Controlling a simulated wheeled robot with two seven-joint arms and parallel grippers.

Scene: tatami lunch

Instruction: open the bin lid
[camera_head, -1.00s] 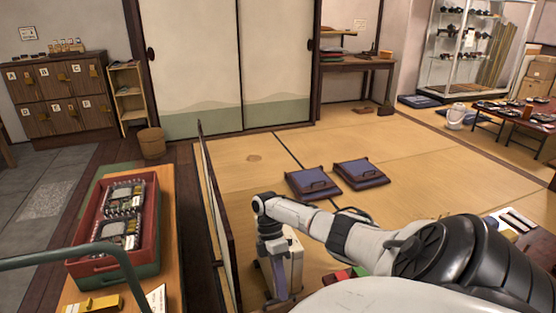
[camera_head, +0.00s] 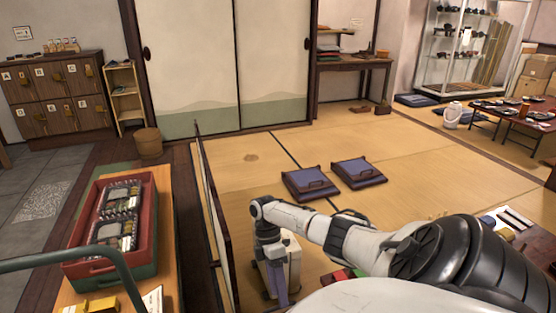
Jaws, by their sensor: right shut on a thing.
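A cream box-shaped bin (camera_head: 293,267) stands low on the tatami at the bottom middle, partly hidden behind my right arm. My right gripper (camera_head: 279,291) points down along the bin's left front side. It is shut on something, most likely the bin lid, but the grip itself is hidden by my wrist. I cannot tell whether the lid is raised. My left gripper is not in view.
A low dark partition (camera_head: 213,215) stands just left of the bin. Left of it, a red crate (camera_head: 154,215) with packed boxes sits on a wooden bench. Two purple cushions (camera_head: 310,183) lie beyond the bin. Open tatami (camera_head: 420,165) spreads to the right.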

